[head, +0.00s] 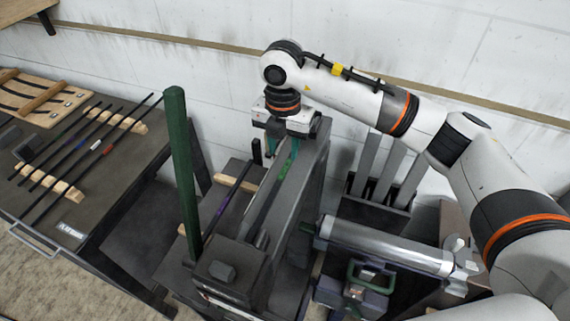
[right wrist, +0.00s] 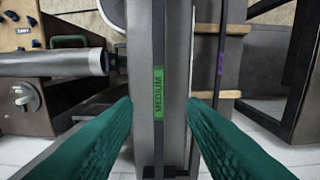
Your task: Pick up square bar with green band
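The square bar with the green band (head: 285,171) is a dark bar on the grey machine in the middle of the head view. In the right wrist view its green band (right wrist: 158,92) reads "MEDIUM" and the bar runs upright through the picture. My right gripper (head: 282,147) is above the far part of the machine, close to the bar. In the right wrist view its two teal fingers (right wrist: 160,106) are spread apart, one on each side of the bar, with visible gaps. Whether a finger touches the bar is not clear. My left gripper is not in view.
A bar with a purple band (head: 221,209) lies left of the machine's grey body. A green post (head: 181,165) stands at its left. A silver cylinder (head: 385,247) lies at right. The left table (head: 120,190) holds several thin bars on wooden racks.

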